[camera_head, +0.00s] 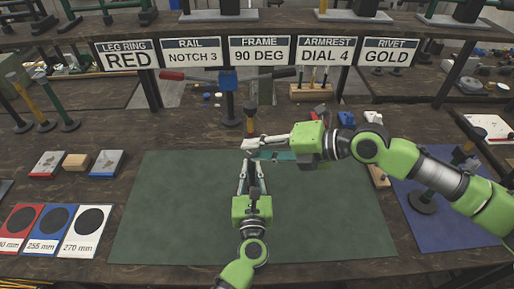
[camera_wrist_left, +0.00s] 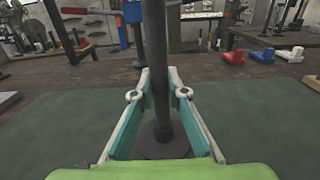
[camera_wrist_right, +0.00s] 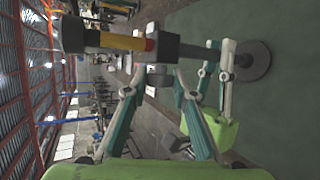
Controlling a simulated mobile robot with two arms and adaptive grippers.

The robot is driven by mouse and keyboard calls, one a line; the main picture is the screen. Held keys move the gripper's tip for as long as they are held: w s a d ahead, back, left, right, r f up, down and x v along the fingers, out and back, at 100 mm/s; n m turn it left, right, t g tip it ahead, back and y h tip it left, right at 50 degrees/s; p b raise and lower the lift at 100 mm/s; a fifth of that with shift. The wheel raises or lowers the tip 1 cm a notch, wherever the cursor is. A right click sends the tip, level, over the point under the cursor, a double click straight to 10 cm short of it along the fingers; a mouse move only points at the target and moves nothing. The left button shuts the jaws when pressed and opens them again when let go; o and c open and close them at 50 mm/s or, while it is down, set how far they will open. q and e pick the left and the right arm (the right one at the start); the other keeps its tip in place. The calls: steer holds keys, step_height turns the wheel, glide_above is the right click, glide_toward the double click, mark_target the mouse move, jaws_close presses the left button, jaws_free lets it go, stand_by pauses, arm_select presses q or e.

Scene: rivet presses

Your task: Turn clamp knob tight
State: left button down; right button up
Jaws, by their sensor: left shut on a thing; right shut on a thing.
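A dark stand post with a yellow sleeve (camera_head: 250,122) stands upright on the green mat (camera_head: 165,215). My left gripper (camera_head: 250,166) is shut around its lower post (camera_wrist_left: 158,60), just above the round base (camera_wrist_left: 166,143). My right gripper (camera_head: 250,146) reaches in from the right, above the left one. In the right wrist view the stand lies sideways, with its yellow sleeve (camera_wrist_right: 122,41), a red band and a grey clamp block (camera_wrist_right: 180,48). The right fingertips (camera_wrist_right: 158,76) are shut on the dark clamp knob beside that block. The knob is mostly hidden by the fingers.
A blue press with a red-tipped bar (camera_head: 227,80) stands behind the mat, under several signs (camera_head: 262,50). Coloured diameter cards (camera_head: 84,230) lie at left, with other stands (camera_head: 66,122) behind. A blue mat (camera_head: 440,215) lies at right.

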steer(key=y, duration=0.2)
steer(key=m+y, duration=0.1)
steer(key=shift+s+a+f+t+y, duration=0.2)
steer(key=shift+f+t+y, duration=0.1)
steer(key=shift+w+d+f+m+t+y, duration=0.1)
steer(key=shift+m+t+y, duration=0.2)
steer(key=shift+y, duration=0.35)
steer(key=shift+d+f+m+t+y, duration=0.1)
steer(key=shift+m+t+y, duration=0.1)
steer(key=shift+m+y, duration=0.35)
steer(key=shift+y, duration=0.3)
steer(key=o, duration=1.1)
steer(key=shift+d+f, duration=0.1)
steer(key=shift+d, duration=0.1)
steer(key=v, duration=1.1)
steer(key=shift+d, duration=0.35)
